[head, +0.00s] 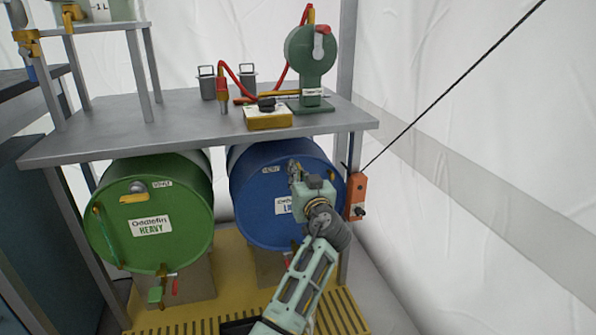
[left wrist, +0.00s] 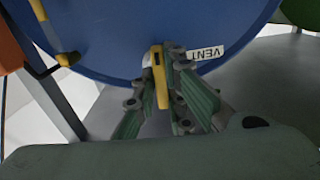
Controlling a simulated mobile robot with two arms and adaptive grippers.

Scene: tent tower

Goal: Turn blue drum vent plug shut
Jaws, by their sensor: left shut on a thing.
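The blue drum (head: 258,218) lies on its side under the grey bench, its round end facing me. Its VENT label (head: 271,169) is near the top of that end. My left gripper (head: 296,172) reaches up in front of the drum and covers part of its front label. In the left wrist view the drum (left wrist: 120,40) fills the top and the VENT label (left wrist: 206,53) appears upside down. There the left gripper (left wrist: 163,75) is shut on the yellow handle of the vent plug (left wrist: 159,75). In the head view the plug is hidden by the gripper.
A green drum (head: 150,225) lies to the left. An orange box (head: 356,195) is on the bench leg, close right of my left gripper. The bench top (head: 180,125) overhangs both drums and carries a green device (head: 312,55) and a yellow switch box (head: 267,119).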

